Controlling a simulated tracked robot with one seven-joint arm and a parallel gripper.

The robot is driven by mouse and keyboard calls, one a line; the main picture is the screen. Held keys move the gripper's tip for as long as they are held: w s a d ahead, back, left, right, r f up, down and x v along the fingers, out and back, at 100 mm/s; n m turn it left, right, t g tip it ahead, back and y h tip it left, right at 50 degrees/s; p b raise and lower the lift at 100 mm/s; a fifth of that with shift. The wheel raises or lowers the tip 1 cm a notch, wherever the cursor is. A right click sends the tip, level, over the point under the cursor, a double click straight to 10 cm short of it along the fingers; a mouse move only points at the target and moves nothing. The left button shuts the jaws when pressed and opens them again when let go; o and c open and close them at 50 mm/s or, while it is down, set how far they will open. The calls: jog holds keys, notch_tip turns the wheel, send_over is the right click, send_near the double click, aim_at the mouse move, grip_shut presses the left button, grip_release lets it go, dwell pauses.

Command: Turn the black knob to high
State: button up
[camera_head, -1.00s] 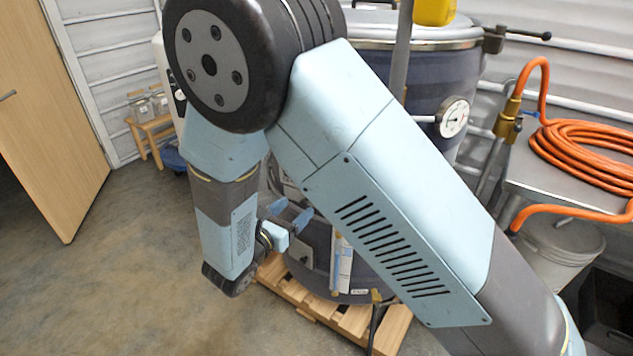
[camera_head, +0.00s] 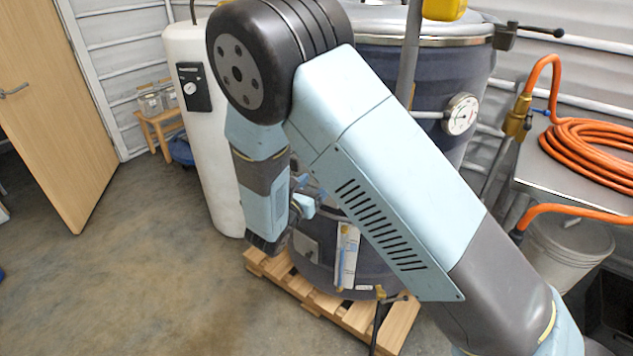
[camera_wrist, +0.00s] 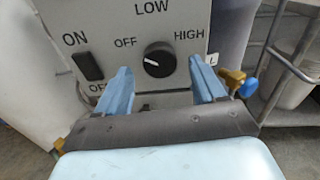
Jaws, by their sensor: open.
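The black knob (camera_wrist: 159,60) is on a grey control panel (camera_wrist: 190,15) in the wrist view, with OFF, LOW and HIGH printed around it. The white mark on the knob points left, slightly up, toward the OFF side. My gripper (camera_wrist: 163,84) is open, with one blue finger to the lower left of the knob and one to its lower right in the picture. No contact with the knob shows. In the head view my gripper (camera_head: 304,197) is beside the dark drum (camera_head: 375,265), and my arm hides the knob.
A black ON/OFF rocker switch (camera_wrist: 88,66) is left of the knob. The drum stands on a wooden pallet (camera_head: 340,312). A white cylindrical tank (camera_head: 205,130) stands to the left. A steel table (camera_head: 545,180) with an orange hose (camera_head: 590,145) is at right. Open floor lies at left.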

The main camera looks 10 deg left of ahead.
jog(key=shift+x, duration=1)
jog(key=shift+c, duration=0.3)
jog(key=c, duration=0.9)
jog(key=shift+a, duration=0.15)
jog(key=shift+c, duration=0.5)
